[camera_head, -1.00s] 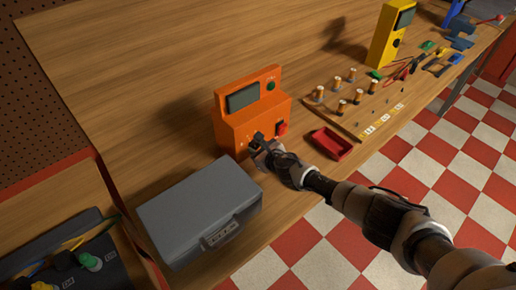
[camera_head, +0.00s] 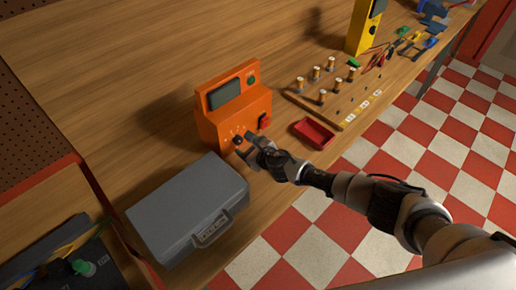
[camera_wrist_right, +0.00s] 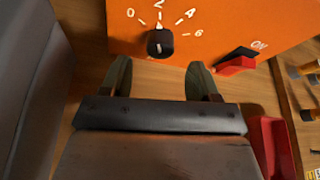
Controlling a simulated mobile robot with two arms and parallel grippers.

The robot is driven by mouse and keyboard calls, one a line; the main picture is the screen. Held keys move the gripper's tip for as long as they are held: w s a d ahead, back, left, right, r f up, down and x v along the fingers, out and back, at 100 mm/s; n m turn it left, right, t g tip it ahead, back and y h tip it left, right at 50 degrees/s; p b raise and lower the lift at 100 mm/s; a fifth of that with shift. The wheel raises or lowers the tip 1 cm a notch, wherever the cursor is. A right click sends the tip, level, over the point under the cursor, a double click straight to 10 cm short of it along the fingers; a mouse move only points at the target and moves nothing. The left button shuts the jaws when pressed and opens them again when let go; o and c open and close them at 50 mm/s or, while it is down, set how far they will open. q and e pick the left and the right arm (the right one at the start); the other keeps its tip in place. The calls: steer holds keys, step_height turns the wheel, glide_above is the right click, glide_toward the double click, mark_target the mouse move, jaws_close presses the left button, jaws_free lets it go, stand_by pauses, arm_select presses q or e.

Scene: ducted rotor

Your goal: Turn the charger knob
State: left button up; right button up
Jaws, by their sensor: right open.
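The orange charger (camera_head: 235,108) stands on the wooden bench, with a dark screen on its sloped top. The knob's white mark is vertical, in line with the 2. In the head view the knob (camera_head: 238,140) is just beside my fingers. My right gripper (camera_wrist_right: 160,75) is open and empty, a little in front of and below the knob, with a finger toward each side. It also shows in the head view (camera_head: 247,145). My left gripper is out of view.
A red ON switch (camera_wrist_right: 236,65) sits right of the knob. A grey case (camera_head: 185,205) stands close on the left. A red tray (camera_head: 313,132) and a board with several spools (camera_head: 340,95) lie to the right.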

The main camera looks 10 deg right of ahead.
steer(key=p+v, duration=0.1)
steer(key=v, duration=0.6)
steer(key=shift+s, duration=0.2)
steer(key=shift+d, duration=0.1)
